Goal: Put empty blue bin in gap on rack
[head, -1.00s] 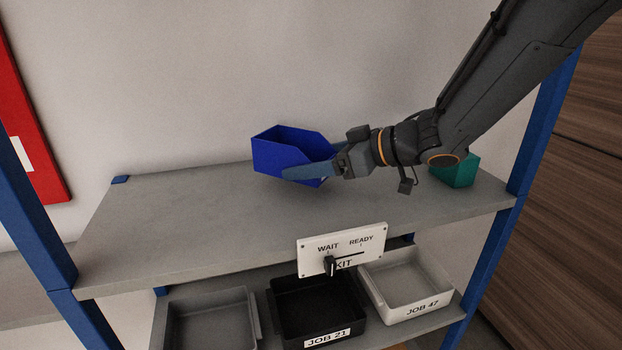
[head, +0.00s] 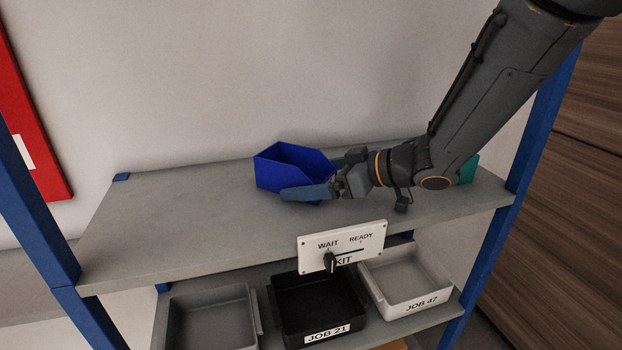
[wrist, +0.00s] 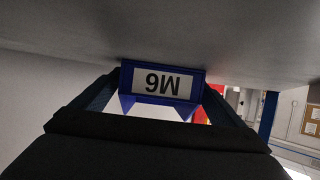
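The blue bin (head: 277,175) is held over the left-middle part of the rack's grey top shelf (head: 190,225). Its visible inside looks empty. My gripper (head: 311,188) is shut on it, with one blue-grey finger along the near side and the other mostly hidden behind it. In the wrist view the bin's front (wrist: 162,82) sits between both fingers, with an upside-down label reading M6. The bin is upright and very low; I cannot tell whether its base touches the shelf. A green bin (head: 469,169) stands on the shelf to the right, partly hidden behind my arm.
A WAIT/READY slider plate (head: 342,246) is at the shelf's front edge. Below are a grey tray (head: 208,322), a black JOB 21 tray (head: 318,310) and a white JOB 47 tray (head: 405,283). A blue post (head: 35,210) stands left. The shelf's left part is clear.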

